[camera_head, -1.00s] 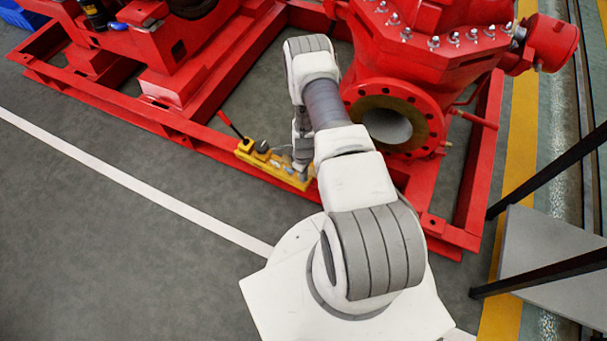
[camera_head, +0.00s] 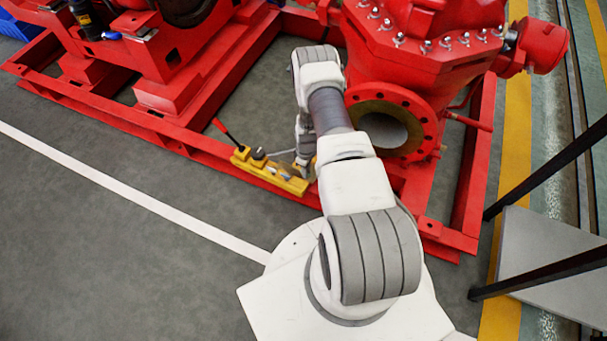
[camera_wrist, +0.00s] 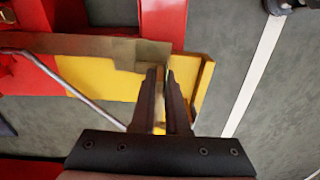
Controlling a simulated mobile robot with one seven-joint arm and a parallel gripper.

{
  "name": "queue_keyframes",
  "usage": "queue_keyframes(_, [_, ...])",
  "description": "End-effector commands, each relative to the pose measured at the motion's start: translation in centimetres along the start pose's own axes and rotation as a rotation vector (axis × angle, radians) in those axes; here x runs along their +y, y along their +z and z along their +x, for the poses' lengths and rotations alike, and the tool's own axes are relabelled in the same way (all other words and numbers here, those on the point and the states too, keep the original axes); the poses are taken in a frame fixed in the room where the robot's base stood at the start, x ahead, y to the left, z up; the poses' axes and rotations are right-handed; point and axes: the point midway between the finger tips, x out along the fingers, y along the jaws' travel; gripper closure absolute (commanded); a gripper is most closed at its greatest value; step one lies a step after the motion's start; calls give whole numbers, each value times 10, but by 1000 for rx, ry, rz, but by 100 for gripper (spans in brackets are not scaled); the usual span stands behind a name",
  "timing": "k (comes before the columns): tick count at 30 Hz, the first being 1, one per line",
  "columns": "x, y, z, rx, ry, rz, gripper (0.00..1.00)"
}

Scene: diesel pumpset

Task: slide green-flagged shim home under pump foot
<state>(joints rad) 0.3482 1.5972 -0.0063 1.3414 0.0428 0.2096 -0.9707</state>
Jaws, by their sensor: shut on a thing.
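My gripper (camera_wrist: 160,98) points at a yellow tray (camera_wrist: 206,88) in the wrist view. Its dark fingers are nearly together on a thin, upright edge of something between them; I cannot tell clearly whether it is the shim. No green flag shows. In the head view my arm partly hides the gripper (camera_head: 303,160), above the right part of the yellow tray (camera_head: 291,185). The red pump (camera_head: 425,60) stands just right of my arm. Its foot and any gap under it are hidden or not clear.
A red-handled lever tool (camera_head: 224,130) stands at the tray's left end. A grey rod (camera_wrist: 62,82) crosses the tray in the wrist view. The red base frame (camera_head: 100,110) surrounds the pumpset. A grey platform with dark posts (camera_head: 550,262) is at right. The floor at left is clear.

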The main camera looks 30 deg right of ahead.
Motion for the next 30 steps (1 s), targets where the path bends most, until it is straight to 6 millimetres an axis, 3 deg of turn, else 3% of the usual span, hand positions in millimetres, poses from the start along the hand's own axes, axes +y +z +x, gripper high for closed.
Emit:
queue_keyframes(5, [6, -1, -1, 4, 13, 0, 100])
queue_keyframes(6, [6, -1, -1, 4, 13, 0, 84])
queue_keyframes(11, [5, -1, -1, 4, 12, 0, 57])
queue_keyframes(22, [4, -1, -7, 3, 9, -1, 57])
queue_keyframes(26, [4, -1, -27, 3, 8, -1, 57])
queue_keyframes(30, [4, -1, -61, 4, 10, 0, 57])
